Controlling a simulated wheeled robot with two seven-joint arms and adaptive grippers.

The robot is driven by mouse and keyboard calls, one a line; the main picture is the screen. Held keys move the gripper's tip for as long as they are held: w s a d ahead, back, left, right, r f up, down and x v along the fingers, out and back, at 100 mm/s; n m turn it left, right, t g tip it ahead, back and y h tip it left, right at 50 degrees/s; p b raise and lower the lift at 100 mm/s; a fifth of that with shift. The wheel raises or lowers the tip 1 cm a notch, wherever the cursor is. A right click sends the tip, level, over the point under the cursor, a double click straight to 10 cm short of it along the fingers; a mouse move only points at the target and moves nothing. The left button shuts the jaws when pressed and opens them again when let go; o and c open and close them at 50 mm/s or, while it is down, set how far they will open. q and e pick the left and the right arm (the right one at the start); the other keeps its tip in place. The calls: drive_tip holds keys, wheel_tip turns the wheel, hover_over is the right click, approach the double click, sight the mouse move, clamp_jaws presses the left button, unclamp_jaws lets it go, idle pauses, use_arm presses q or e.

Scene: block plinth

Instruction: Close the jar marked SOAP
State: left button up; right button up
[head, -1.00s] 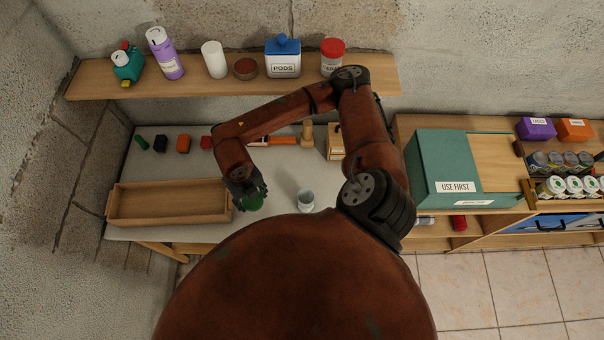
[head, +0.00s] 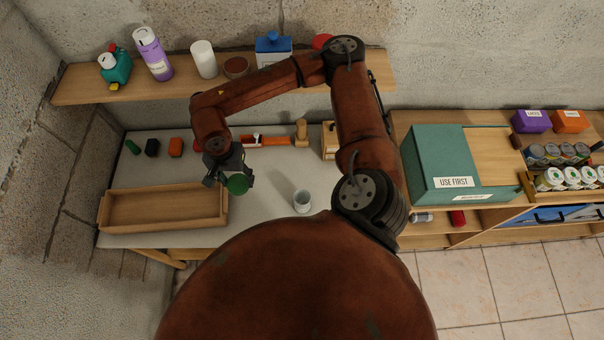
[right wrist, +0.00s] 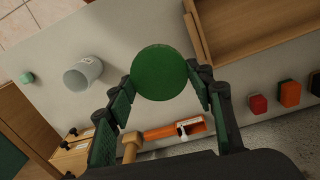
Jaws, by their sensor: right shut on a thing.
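My right gripper (head: 232,184) is shut on a round green lid (head: 238,185) and holds it over the table. In the right wrist view the lid (right wrist: 160,72) sits between the two fingertips of the right gripper (right wrist: 163,82). A pale grey open jar (head: 302,201) stands on the table to the right of the lid, apart from it. It also shows in the right wrist view (right wrist: 82,74). I cannot read any marking on it, so I cannot tell whether it says SOAP. My left gripper is not in view.
An empty wooden tray (head: 165,208) lies at the left of the grey table. Small coloured blocks, an orange tool (head: 268,141) and a wooden peg (head: 302,132) stand along the back. A shelf (head: 88,85) above carries several containers. A small mint-green object (right wrist: 27,77) lies beyond the jar.

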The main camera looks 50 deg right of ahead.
drive_tip(key=n, duration=0.3)
drive_tip(key=w+r+n, duration=0.1)
drive_tip(key=shift+d+r+n, duration=0.1)
drive_tip(key=shift+d+n, duration=0.05)
drive_tip(key=shift+n, duration=0.15)
drive_tip(key=n, duration=0.2)
drive_tip(key=r+n, duration=0.1)
drive_tip(key=n, duration=0.3)
drive_tip(key=shift+w+r+b, duration=0.25)
drive_tip(key=shift+w+b, duration=0.1)
